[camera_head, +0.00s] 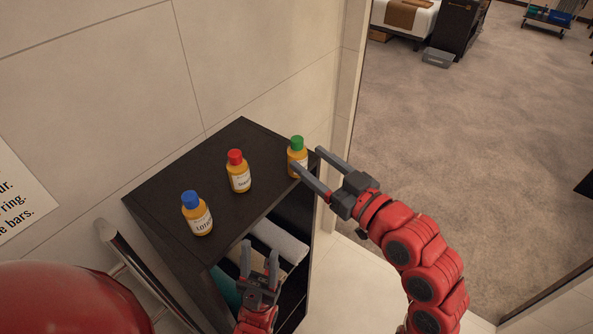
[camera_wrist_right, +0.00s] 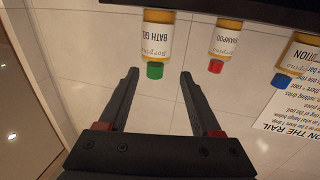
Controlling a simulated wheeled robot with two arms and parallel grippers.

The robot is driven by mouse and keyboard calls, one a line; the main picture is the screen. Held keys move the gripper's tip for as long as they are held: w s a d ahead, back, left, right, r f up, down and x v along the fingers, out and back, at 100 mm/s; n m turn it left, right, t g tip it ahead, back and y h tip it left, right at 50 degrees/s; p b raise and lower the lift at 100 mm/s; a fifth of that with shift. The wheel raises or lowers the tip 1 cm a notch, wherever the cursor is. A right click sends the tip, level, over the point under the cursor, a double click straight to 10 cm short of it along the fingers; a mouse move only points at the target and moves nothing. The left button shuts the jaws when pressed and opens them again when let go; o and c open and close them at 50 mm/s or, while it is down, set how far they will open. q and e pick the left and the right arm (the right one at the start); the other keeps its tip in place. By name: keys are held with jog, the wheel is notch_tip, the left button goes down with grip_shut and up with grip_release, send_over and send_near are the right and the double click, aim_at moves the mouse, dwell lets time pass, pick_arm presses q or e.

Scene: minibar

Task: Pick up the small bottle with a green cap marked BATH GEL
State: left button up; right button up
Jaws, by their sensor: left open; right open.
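The small yellow bottle with a green cap (camera_head: 297,144) stands upright near the right corner of the dark cabinet top (camera_head: 205,165). In the right wrist view the green-capped bottle (camera_wrist_right: 156,45) appears upside down, and its label reads BATH GEL. My right gripper (camera_head: 305,164) is open at this bottle; one finger crosses in front of its lower part in the head view and the other is to its right. In the wrist view the bottle shows beyond the open fingers (camera_wrist_right: 161,80), between their lines. My left gripper (camera_head: 259,256) is open and empty, lower down before the shelves.
A red-capped bottle (camera_head: 238,172) marked SHAMPOO and a blue-capped bottle (camera_head: 197,214) stand in a row to the left on the cabinet. Rolled towels (camera_head: 278,241) lie on the shelf below. A metal rail (camera_head: 130,262) is at the left, and a tiled wall (camera_head: 260,60) behind.

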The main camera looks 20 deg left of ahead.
aim_at(301, 148)
jog(key=shift+w+a, duration=0.2)
jog(key=shift+a, duration=0.2)
jog(key=shift+w+a, duration=0.15)
jog(key=shift+w, duration=0.05)
jog(key=p+x, duration=0.3)
jog(key=x, duration=0.1)
jog(key=shift+w+r+p, duration=0.3)
jog(key=shift+p, duration=0.05)
jog(key=shift+w+a+f, duration=0.15)
jog(key=shift+w+a, duration=0.05)
grip_shut()
